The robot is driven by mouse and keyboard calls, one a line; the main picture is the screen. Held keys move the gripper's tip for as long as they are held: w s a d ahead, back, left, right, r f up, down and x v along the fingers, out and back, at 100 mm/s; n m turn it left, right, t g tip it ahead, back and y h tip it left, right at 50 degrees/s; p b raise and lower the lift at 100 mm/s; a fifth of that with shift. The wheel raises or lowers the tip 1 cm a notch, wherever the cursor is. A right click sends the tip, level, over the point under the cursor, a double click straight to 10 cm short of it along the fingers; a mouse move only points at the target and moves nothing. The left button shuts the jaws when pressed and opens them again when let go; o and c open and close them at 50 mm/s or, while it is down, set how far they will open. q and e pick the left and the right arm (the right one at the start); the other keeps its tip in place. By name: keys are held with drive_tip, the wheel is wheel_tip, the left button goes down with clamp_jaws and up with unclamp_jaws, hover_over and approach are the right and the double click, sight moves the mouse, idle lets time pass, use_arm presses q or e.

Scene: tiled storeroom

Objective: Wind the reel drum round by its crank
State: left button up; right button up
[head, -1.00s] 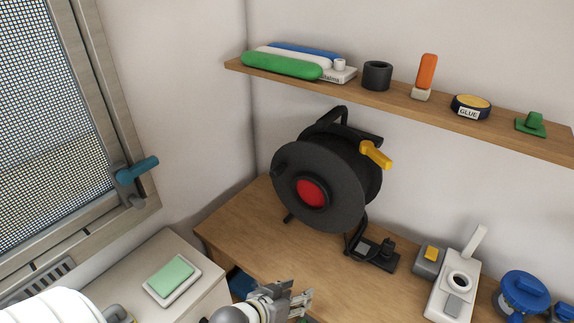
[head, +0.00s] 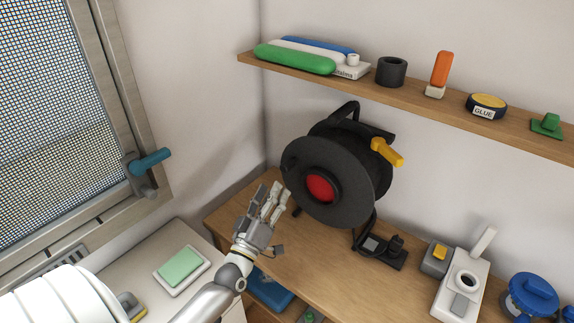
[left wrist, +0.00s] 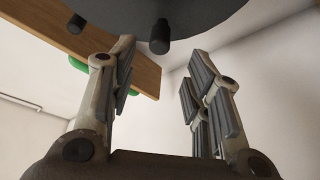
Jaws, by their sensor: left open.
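The cable reel has a black drum (head: 345,192) with a red hub (head: 320,188) and stands on the wooden worktop. A yellow handle (head: 387,152) sticks out at its upper right. A small dark knob (head: 290,160) shows at the left of the drum face. My left gripper (head: 272,198) is open and empty, just left of and below the drum, apart from it. In the left wrist view the fingers (left wrist: 160,90) are spread, with the drum's underside (left wrist: 210,12) above and a dark peg (left wrist: 160,37) hanging between them. My right gripper is out of view.
A shelf (head: 410,95) above the reel bears several items. A socket block (head: 390,250), a white device (head: 462,285) and a blue round object (head: 530,296) stand to the right. A window handle (head: 150,161) juts out at left.

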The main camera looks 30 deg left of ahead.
sight(284, 171)
use_arm(q)
drive_tip(key=p+x, duration=0.2)
drive_tip(key=x, duration=0.7)
drive_tip(key=shift+w+r, duration=0.15)
drive_tip(key=shift+w, duration=0.25)
clamp_jaws()
